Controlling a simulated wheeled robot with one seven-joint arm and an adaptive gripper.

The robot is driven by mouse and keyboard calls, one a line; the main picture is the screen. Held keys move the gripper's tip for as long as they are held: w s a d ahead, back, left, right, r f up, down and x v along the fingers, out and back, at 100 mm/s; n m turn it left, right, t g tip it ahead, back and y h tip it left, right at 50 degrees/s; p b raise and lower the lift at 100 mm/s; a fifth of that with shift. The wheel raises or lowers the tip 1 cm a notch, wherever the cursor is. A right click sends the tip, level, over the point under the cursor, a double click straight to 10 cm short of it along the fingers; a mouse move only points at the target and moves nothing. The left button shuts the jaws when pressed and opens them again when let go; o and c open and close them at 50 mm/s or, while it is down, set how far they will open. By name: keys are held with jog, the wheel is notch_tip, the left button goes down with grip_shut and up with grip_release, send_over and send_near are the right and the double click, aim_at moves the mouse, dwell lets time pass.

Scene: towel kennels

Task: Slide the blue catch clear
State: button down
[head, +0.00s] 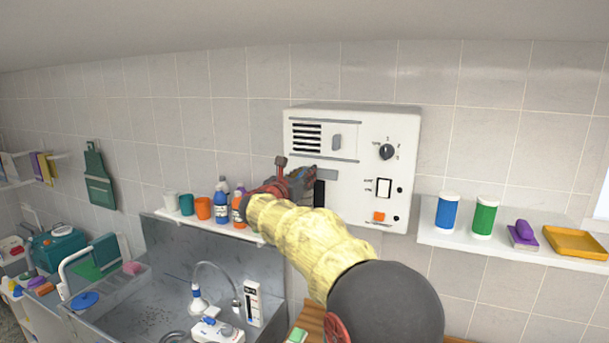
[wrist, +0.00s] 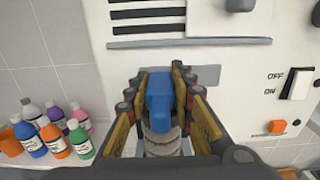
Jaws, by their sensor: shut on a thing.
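The blue catch (wrist: 160,98) shows in the wrist view between the fingers of my gripper (wrist: 159,92). My gripper is shut on it, with one finger on each side. A grey plate lies just behind the catch on the white wall box (wrist: 238,58). In the head view my gripper (head: 300,180) is at the left part of the white box (head: 360,125), and my own gripper and arm hide the catch there.
The box carries a dial (head: 387,152), a rocker switch (head: 384,187) and an orange button (head: 378,216). A shelf with cups and bottles (head: 221,205) is at left, above a steel sink (head: 190,262). Another shelf (head: 450,240) at right holds two canisters and a yellow tray (head: 577,241).

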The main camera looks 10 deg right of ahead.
jog(key=shift+d, duration=0.1)
jog(key=s+d+b, duration=0.2)
jog(key=d, duration=0.1)
jog(key=s+d+b, duration=0.1)
jog(key=d, duration=0.1)
jog(key=shift+s+f, duration=0.1)
jog(key=shift+s, duration=0.25)
jog(key=c, duration=1.9)
grip_release()
jog(key=shift+o, duration=0.5)
jog(key=shift+s+d, duration=0.1)
jog(key=shift+d, duration=0.05)
